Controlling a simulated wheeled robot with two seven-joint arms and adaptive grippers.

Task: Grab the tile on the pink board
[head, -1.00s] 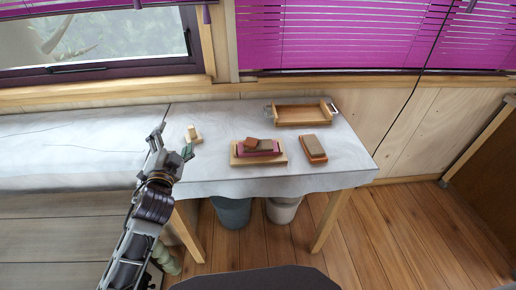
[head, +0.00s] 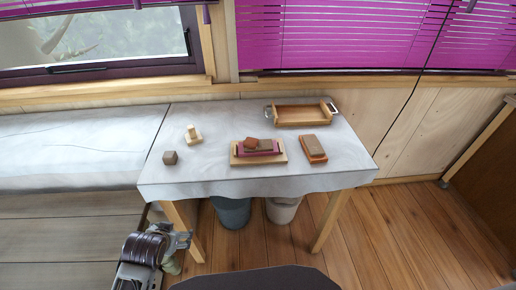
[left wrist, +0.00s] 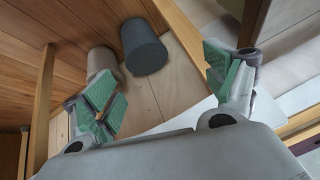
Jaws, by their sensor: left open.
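The pink board (head: 243,151) lies on a wooden base (head: 235,159) in the middle of the table. A flat brown tile (head: 265,144) lies on the pink board, with a small reddish block (head: 251,143) beside it at the left. My left gripper (head: 184,240) is low in front of the table, below the cloth's front edge and left of the board. In the left wrist view its green-padded fingers (left wrist: 165,85) are apart with nothing held between them. The board and tile do not show in that view. My right gripper is not in view.
On the table (head: 210,178) are a dark brown cube (head: 170,158), a pale wooden piece (head: 193,135), an orange-red board with a brown top (head: 313,148) and a wooden tray (head: 300,122). A dark bin (left wrist: 145,50) and a paler bin (left wrist: 101,60) stand beneath.

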